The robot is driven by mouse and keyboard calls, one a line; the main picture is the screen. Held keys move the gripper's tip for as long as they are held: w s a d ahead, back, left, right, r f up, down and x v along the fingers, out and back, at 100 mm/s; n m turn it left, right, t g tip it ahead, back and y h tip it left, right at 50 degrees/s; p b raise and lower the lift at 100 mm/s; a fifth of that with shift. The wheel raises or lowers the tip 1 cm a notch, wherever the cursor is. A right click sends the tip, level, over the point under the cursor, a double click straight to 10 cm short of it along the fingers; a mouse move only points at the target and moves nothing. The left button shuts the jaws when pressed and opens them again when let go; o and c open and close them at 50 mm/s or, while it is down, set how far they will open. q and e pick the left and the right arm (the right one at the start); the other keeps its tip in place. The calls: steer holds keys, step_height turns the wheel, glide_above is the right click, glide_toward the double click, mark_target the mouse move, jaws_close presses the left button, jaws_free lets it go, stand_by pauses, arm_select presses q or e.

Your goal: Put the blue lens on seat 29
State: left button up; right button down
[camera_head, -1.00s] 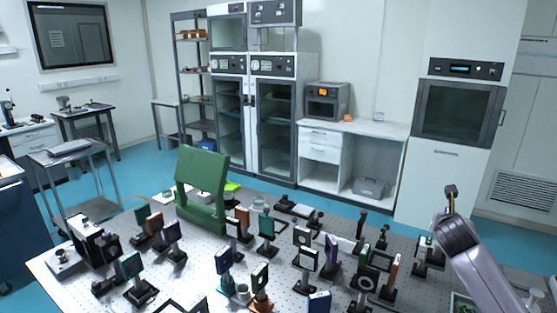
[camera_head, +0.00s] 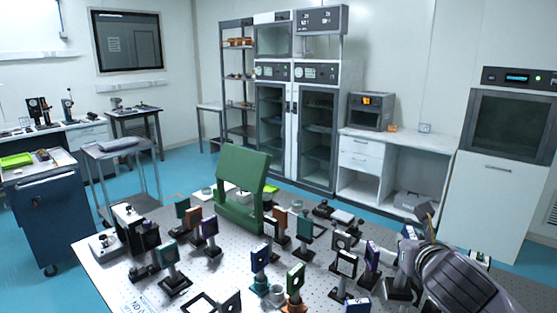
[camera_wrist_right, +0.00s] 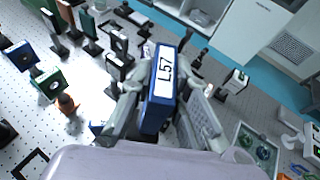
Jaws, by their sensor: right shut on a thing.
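A blue block-like lens mount (camera_wrist_right: 155,112) with a white label reading L57 is between the fingers of my right gripper (camera_wrist_right: 165,75) in the right wrist view. The fingers are shut on its two sides. In the head view my right gripper (camera_head: 422,222) is at the right end of the optical table (camera_head: 185,295), mostly hidden by my own wrist. The held lens cannot be made out clearly there. No seat number 29 is legible in either view. My left gripper is not in view.
Several mounted optics crowd the table, including a blue mount (camera_head: 260,257) and a green one (camera_head: 296,278). A large green stand (camera_head: 243,175) rises at the back. In the right wrist view a tray (camera_wrist_right: 258,148) with round items lies right of the gripper.

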steer(key=s+a+f+n+y+b, duration=0.1)
steer(key=s+a+f+n+y, duration=0.15)
steer(key=s+a, duration=0.5)
step_height(320, 180, up, 7)
steer(key=p, duration=0.6)
step_height(320, 180, down, 6)
steer(key=w+f+b, duration=0.1)
steer(key=w+b, duration=0.1)
steer(key=b, duration=0.5)
steer(key=w+d+m+h, duration=0.1)
steer(key=d, duration=0.1)
steer(key=w+d+m+h, duration=0.2)
steer(key=w+d+r+m+h+b, duration=0.1)
steer(key=w+d, duration=0.1)
steer(key=shift+w+d+r+g+h, duration=0.1)
steer(key=shift+d+g+h, duration=0.2)
steer(key=shift+d, duration=0.1)
steer(key=w+d+f+m+g+h+b, duration=0.1)
steer(key=w+d+m+g+h, duration=0.2)
steer(key=d, duration=0.4)
step_height(320, 180, down, 20)
steer(key=m, duration=0.1)
steer(key=shift+r+t+h+p, duration=0.15)
steer(key=shift+t+h+p, duration=0.15)
steer(key=shift+h+p, duration=0.15)
